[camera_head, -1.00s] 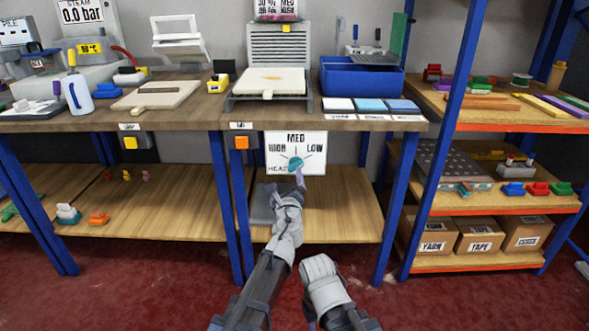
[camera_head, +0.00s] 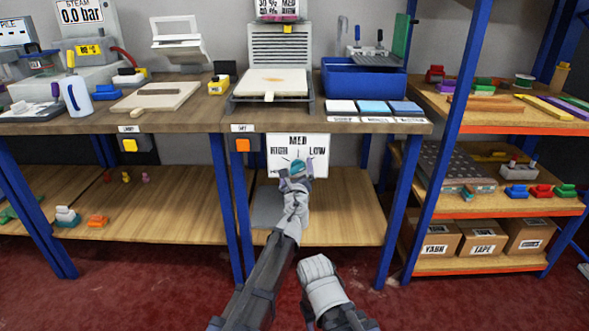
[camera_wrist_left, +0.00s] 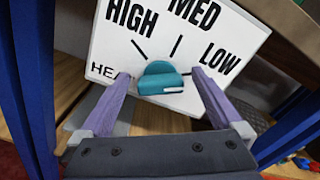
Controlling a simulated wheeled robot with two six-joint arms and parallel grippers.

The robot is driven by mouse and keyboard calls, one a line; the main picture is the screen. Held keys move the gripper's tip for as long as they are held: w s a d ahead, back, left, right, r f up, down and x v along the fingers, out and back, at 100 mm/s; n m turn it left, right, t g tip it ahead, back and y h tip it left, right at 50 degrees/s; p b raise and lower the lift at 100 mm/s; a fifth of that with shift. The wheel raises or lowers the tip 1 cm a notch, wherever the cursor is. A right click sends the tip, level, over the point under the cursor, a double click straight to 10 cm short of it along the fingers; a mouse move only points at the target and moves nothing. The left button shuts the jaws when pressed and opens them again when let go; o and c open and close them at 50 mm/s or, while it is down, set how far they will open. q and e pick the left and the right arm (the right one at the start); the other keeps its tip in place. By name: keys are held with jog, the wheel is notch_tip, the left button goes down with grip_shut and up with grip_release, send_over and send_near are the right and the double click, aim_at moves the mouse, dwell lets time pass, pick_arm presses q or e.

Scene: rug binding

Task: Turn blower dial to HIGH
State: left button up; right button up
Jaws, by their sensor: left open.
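The blower dial is a teal knob (camera_head: 298,165) on a white panel (camera_head: 319,167) under the front of the middle table. The panel reads HIGH at left, MED at top and LOW at right. In the left wrist view the dial (camera_wrist_left: 162,77) has a small white mark at its lower right edge; I cannot tell its setting. My left gripper (camera_head: 296,178) is in front of the dial. In the wrist view its purple fingers (camera_wrist_left: 160,80) are open, one on each side of the dial, with gaps between.
An orange button box (camera_head: 242,145) hangs left of the panel under the tabletop edge. A lower wooden shelf (camera_head: 340,210) lies below, and blue table legs (camera_head: 397,200) stand on both sides. A blue bin (camera_head: 362,80) is on the table above.

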pick_arm(q)
jog(key=shift+w, duration=0.15)
jog(key=c, duration=1.4)
jog(key=shift+n, duration=0.3)
jog(key=n, duration=0.5)
jog(key=shift+a+f+n, duration=0.15)
jog(key=shift+a+n, duration=0.05)
jog(key=shift+n, duration=0.1)
jog(key=n, duration=0.6)
jog(key=shift+f+b, duration=0.2)
jog(key=shift+b, duration=0.2)
jog(key=n, duration=0.5)
jog(key=shift+f+n, duration=0.2)
jog(key=shift+n, duration=0.2)
jog(key=n, duration=0.5)
jog(key=shift+d+f+n+b, duration=0.1)
jog(key=shift+d+n+b, duration=0.05)
jog(key=shift+n+b, duration=0.15)
jog(key=shift+n, duration=0.3)
